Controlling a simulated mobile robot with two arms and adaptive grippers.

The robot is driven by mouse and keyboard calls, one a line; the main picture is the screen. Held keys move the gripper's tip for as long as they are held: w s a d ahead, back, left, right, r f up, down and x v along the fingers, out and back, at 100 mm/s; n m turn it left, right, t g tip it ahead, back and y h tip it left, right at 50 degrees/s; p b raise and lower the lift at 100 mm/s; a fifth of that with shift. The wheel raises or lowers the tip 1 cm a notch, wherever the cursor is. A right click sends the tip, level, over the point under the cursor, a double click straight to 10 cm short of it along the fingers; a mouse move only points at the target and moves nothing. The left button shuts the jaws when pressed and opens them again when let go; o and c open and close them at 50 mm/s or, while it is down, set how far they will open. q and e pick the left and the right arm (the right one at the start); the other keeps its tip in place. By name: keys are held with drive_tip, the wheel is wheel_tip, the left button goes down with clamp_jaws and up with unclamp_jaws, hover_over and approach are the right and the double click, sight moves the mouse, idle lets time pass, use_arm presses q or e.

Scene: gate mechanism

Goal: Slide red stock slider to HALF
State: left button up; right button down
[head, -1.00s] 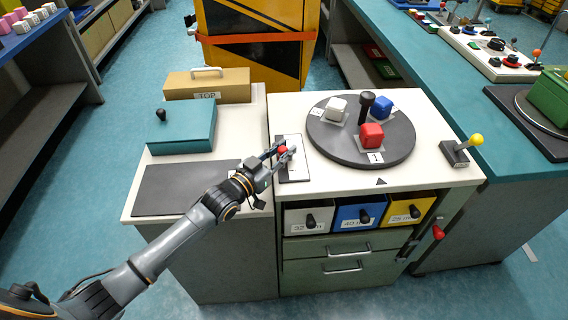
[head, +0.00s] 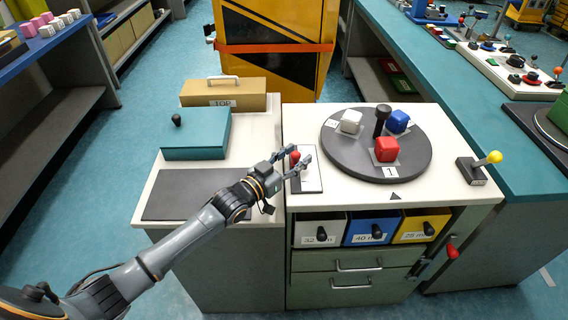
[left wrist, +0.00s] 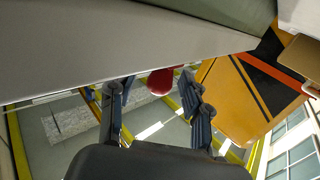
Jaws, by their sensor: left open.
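In the left wrist view the red knob (left wrist: 160,82) shows between the two spread fingers of the left gripper (left wrist: 155,100), clear of both finger pads. The labels on the plate are too small or covered to read. My right gripper is not in view.
A grey turntable (head: 335,160) with white, blue and red blocks stands right of the plate. A teal box (head: 196,136) and a tan case (head: 225,96) stand to the left and behind. A dark mat (head: 180,195) lies left. A yellow-knobbed lever (head: 493,157) is at the right edge.

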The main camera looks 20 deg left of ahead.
use_arm(q)
drive_tip(key=v, duration=1.1)
drive_tip(key=shift+s, duration=0.25)
drive_tip(key=shift+a, duration=0.15)
